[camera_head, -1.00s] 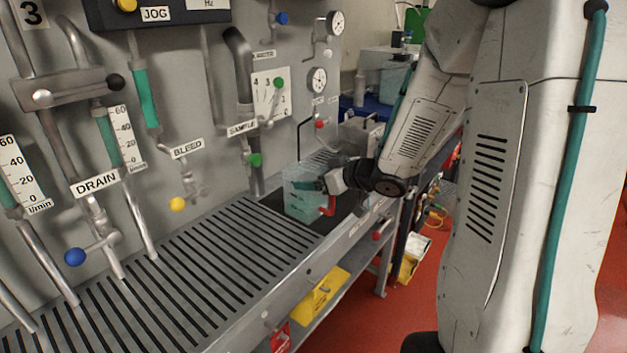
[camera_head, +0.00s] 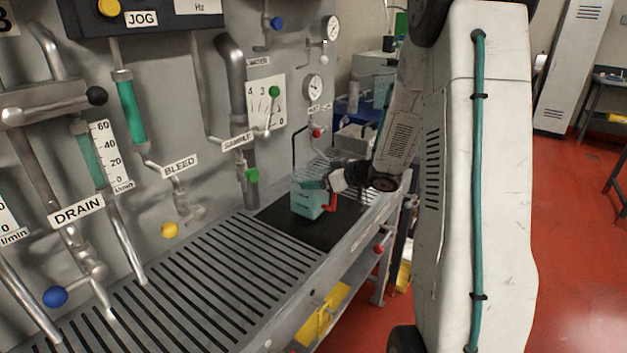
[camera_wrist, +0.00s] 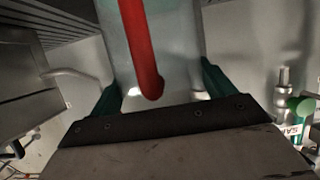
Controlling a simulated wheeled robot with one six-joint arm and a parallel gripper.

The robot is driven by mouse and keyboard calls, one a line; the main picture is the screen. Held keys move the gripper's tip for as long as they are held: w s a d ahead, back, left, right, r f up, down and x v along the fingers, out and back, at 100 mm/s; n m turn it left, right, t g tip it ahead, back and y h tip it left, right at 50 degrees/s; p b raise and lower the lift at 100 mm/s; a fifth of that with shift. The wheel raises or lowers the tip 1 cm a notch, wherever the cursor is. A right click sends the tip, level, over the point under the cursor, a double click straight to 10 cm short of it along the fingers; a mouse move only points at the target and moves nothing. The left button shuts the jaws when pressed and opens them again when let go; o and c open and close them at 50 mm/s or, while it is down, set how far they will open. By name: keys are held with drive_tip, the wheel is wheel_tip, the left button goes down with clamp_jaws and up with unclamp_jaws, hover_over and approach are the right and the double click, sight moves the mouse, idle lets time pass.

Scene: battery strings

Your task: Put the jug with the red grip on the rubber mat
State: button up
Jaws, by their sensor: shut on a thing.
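The clear jug with teal liquid (camera_head: 306,200) and a red grip (camera_head: 332,202) is over the black rubber mat (camera_head: 329,229), upright. I cannot tell whether its base touches the mat. My gripper (camera_head: 322,184) is shut on the jug from the right side. In the wrist view the red grip (camera_wrist: 139,45) runs down the middle of the jug (camera_wrist: 178,45), between my teal fingers (camera_wrist: 158,92). The jug hides the mat behind it.
The slotted metal drain bench (camera_head: 200,290) is bare left of the mat. Pipes and valves line the panel behind, with a green knob (camera_head: 252,175) near the mat. A grey box-like item (camera_head: 355,138) stands beyond the mat.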

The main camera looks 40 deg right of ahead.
drive_tip(key=shift+s+d+f, duration=0.1)
drive_tip(key=shift+d+f, duration=0.15)
drive_tip(key=shift+d, duration=0.2)
drive_tip(key=shift+f, duration=0.25)
drive_tip(key=o, duration=1.5)
drive_tip(key=shift+a, duration=0.1)
